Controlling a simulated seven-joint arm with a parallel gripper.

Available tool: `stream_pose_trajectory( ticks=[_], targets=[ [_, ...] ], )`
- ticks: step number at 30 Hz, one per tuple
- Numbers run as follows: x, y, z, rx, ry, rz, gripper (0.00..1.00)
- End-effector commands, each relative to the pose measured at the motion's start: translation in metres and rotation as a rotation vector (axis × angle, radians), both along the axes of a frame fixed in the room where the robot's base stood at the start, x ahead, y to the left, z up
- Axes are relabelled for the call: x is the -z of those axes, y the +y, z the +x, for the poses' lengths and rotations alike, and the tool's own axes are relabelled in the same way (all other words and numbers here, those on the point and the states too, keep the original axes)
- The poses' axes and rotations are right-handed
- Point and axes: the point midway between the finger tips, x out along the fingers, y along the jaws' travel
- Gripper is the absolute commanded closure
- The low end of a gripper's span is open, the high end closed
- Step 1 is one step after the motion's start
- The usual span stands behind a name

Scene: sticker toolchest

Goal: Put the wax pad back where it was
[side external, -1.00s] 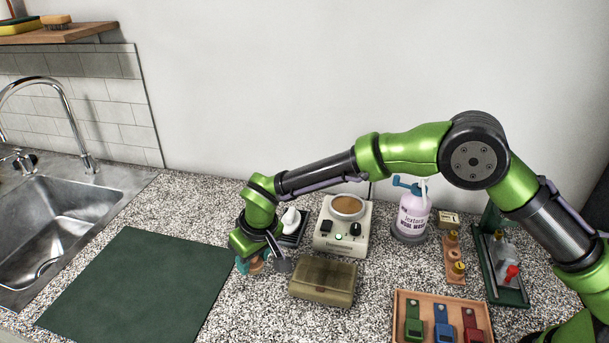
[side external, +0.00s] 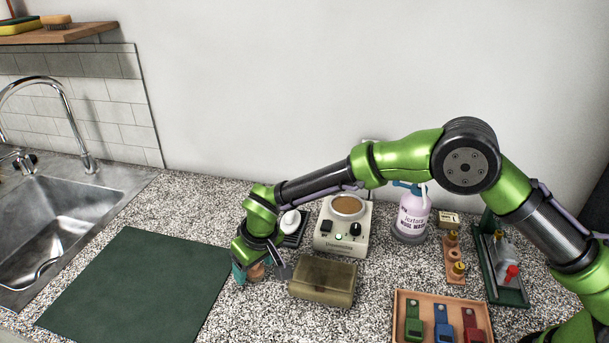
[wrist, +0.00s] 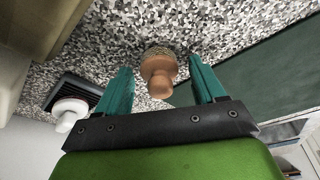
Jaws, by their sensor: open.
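A small wooden-knobbed piece (wrist: 158,72) with a speckled yellowish base stands on the counter; it looks like the wax pad, though no label shows. In the wrist view it sits between the two teal fingers of my gripper (wrist: 160,64), with a gap on each side. In the side view my gripper (side external: 248,271) is low over the counter, just right of the green mat, and the wooden knob (side external: 257,271) shows partly behind it. My gripper is open. A white-knobbed piece (side external: 290,220) sits on a dark square tray (side external: 296,238) behind it.
An olive box (side external: 323,280) stands close to the right of my gripper. A cream heater (side external: 342,237) with a brown-filled dish is behind it. A green mat (side external: 140,285) lies clear on the left. A spray bottle (side external: 413,215) and a tool tray (side external: 400,300) are farther right.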

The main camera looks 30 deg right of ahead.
Motion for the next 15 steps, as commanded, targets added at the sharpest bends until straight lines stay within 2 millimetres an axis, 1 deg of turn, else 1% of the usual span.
stream_pose_trajectory(
  ticks=[5,9,15],
  targets=[
    [-0.023,-0.001,-0.004,0.000,-0.004,0.002,0.31],
    [-0.052,-0.003,-0.012,-0.001,-0.005,0.003,0.31],
    [-0.091,-0.006,-0.024,0.000,-0.004,0.002,0.31]
  ],
)
